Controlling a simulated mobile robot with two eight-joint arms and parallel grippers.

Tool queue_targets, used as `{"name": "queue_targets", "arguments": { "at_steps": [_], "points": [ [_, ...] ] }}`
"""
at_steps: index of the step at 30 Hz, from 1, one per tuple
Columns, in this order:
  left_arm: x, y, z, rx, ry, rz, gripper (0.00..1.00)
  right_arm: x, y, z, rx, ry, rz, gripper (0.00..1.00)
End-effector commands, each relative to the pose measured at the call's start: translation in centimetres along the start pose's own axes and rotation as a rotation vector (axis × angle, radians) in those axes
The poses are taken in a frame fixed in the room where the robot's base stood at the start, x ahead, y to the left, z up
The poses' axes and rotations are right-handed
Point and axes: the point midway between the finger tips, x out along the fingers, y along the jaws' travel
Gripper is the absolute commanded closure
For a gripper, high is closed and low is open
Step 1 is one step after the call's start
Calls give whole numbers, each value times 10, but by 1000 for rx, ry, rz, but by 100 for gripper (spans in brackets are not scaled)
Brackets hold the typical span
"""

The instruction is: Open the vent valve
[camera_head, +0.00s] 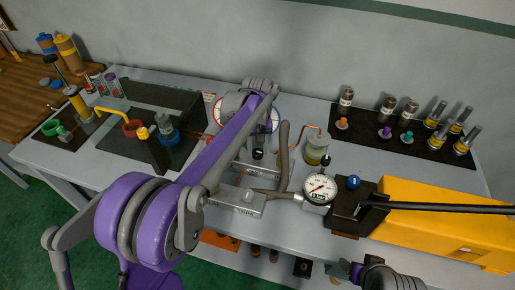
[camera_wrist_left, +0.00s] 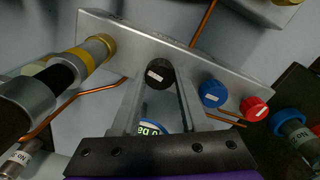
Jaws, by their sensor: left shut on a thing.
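The silver valve block (camera_wrist_left: 135,42) crosses the left wrist view. It carries a black knob (camera_wrist_left: 160,73), a blue knob (camera_wrist_left: 212,93) and a red knob (camera_wrist_left: 254,108). My left gripper (camera_wrist_left: 160,80) is shut on the black knob, with one finger on each side of it. The labels on the knobs are too small to read, so I cannot tell which is the vent valve. In the head view my purple left arm reaches over the bench and hides part of the valve setup. A silver block (camera_head: 243,200) and a pressure gauge (camera_head: 320,187) show beside it.
A yellow machine (camera_head: 440,225) with a dark handle stands at the right. Metal pipe parts stand on a black mat (camera_head: 450,155) at the back right. Tools and coloured fittings fill the left side, near a dark panel (camera_head: 160,97). Copper tubes (camera_wrist_left: 200,25) run by the block.

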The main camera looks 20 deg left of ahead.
Motion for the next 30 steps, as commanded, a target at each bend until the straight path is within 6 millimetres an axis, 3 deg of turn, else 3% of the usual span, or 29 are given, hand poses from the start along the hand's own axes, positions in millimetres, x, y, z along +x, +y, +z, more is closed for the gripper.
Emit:
{"name": "queue_targets", "arguments": {
  "at_steps": [23, 24, 28, 30],
  "points": [
    [0, 0, 0, -96, 1, 0, 100, 0, 0, 0, 0, 0, 0, 26],
    [0, 0, 0, -96, 1, 0, 49, 0, 0, 0, 0, 0, 0, 26],
    [0, 0, 0, -95, 1, 0, 26, 0, 0, 0, 0, 0, 0, 26],
    [0, 0, 0, -95, 1, 0, 26, 0, 0, 0, 0, 0, 0, 26]
  ]
}}
